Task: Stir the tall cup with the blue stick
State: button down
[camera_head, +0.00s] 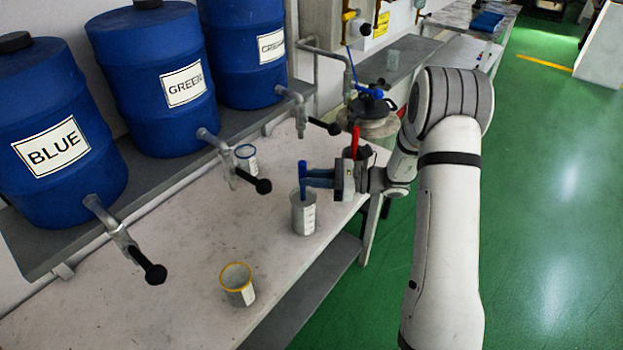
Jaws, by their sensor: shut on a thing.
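The tall cup (304,216) is whitish with markings and stands upright on the table below the taps. The blue stick (302,172) is upright over the cup's mouth, with its lower part in the cup. My gripper (306,178) comes in from the right at about rim height and is shut on the blue stick. How deep the stick reaches and what is in the cup are hidden by the cup wall.
A yellow-rimmed cup (238,286) stands at the front, a blue-rimmed cup (246,158) behind left. Blue barrels (62,165) with projecting taps (125,240) line the left shelf. A pot-like vessel (374,118) stands behind my wrist.

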notch_tip(320, 180, up, 12)
jog(key=p, duration=0.8)
jog(key=shift+r, duration=0.25)
dwell(0.3)
dwell(0.5)
notch_tip(320, 180, up, 3)
jog(key=shift+f+p, duration=0.1)
jog(key=shift+p, duration=0.95)
jog(key=shift+s, duration=0.1)
